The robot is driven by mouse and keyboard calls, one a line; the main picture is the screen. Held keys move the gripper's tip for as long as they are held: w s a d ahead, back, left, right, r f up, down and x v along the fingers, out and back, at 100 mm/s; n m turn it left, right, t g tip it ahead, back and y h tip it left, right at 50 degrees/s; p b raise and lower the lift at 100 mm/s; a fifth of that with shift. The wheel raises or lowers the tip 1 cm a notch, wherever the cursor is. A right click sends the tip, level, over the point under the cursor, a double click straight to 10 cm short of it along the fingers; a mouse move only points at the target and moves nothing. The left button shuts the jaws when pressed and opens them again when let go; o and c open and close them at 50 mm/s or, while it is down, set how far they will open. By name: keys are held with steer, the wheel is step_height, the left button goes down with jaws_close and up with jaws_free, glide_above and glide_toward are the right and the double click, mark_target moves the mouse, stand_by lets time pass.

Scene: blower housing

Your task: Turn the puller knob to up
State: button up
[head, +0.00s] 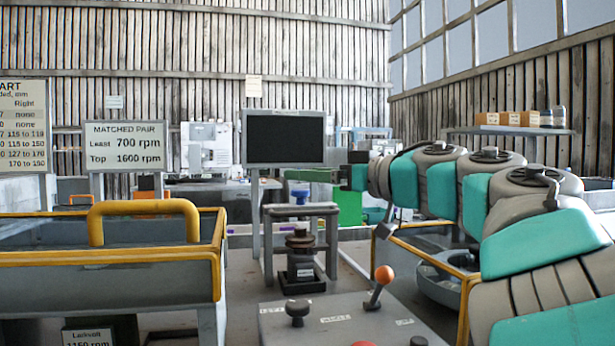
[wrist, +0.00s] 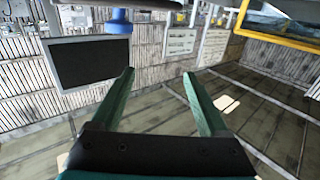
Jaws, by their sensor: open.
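A grey control panel (head: 340,325) stands low in front of me in the head view. It carries a black knob (head: 297,309) at its left, small labels too small to read, and a lever with an orange ball (head: 384,275). Which control is the puller knob I cannot tell for sure. Behind the panel stands a dark press-like device (head: 301,258) with a blue cap (head: 300,197) above it. My gripper (head: 291,175) is held out to the left, well above the panel; in the wrist view its two green fingers (wrist: 158,73) are apart with nothing between them.
A dark monitor (head: 285,138) stands behind my gripper. A grey bin with yellow rim and handle (head: 110,272) fills the left. A red button (head: 362,344) and another dark knob (head: 418,341) sit at the panel's front. A yellow rail (head: 466,300) is right of it.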

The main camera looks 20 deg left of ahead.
steer(key=shift+s+d+r, duration=0.1)
steer(key=shift+s+d, duration=0.4)
steer(key=shift+s, duration=0.3)
steer(key=shift+s+d+r, duration=0.1)
steer(key=shift+s+d, duration=0.4)
steer(key=shift+s, duration=0.35)
steer(key=shift+s+d+r, duration=0.1)
steer(key=shift+s+d, duration=0.4)
steer(key=shift+s, duration=0.3)
steer(key=shift+w+d, duration=0.1)
